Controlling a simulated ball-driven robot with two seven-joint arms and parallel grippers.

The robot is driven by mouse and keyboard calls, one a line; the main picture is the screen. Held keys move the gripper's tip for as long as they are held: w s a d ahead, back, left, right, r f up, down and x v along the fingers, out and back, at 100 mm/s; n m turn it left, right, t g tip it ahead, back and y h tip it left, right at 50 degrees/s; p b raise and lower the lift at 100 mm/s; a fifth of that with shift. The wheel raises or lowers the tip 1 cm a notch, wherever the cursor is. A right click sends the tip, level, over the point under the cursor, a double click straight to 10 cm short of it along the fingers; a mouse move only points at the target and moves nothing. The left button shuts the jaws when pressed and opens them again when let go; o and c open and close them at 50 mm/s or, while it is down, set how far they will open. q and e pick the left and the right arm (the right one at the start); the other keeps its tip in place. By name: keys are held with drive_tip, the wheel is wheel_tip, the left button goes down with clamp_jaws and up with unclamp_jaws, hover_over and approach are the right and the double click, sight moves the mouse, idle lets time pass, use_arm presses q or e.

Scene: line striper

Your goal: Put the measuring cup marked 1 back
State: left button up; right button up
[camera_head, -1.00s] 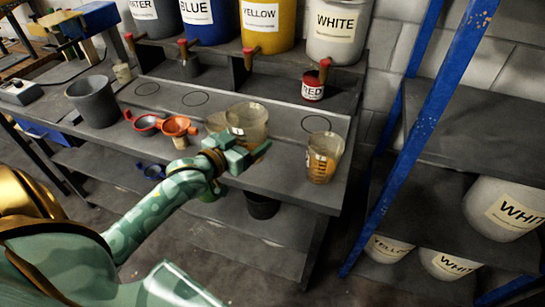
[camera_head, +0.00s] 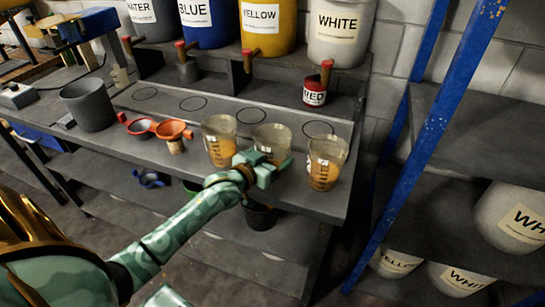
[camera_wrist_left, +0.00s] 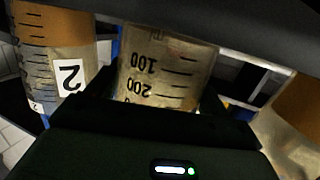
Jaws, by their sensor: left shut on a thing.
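My left gripper (camera_head: 268,165) is shut on a clear measuring cup (camera_head: 271,140), the middle one of three at the bench front. In the left wrist view this cup (camera_wrist_left: 165,75) shows marks 100 and 200; its number is not visible. It looks pale inside. Its base is hidden, so I cannot tell whether it touches the bench. A left cup (camera_head: 220,142) and a right cup (camera_head: 327,162) stand beside it, both with orange contents. In the wrist view one neighbouring cup bears a 2 (camera_wrist_left: 70,78). My right gripper is not in view.
The grey bench (camera_head: 210,185) has drawn circles behind the cups. Paint buckets with taps line the back. A blue rack post (camera_head: 420,150) rises at right.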

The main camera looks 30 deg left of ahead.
use_arm(q)
drive_tip(key=o, duration=1.2)
drive_tip(key=shift+s+r, duration=0.1)
drive_tip(key=shift+s, duration=0.1)
drive_tip(key=s+r+p, duration=0.1)
drive_tip(key=s+p, duration=0.1)
drive_tip(key=s, duration=0.9)
drive_tip(key=shift+s+a+r+p, duration=0.25)
drive_tip(key=shift+a+r+p, duration=0.1)
drive_tip(key=shift+a+p, duration=0.1)
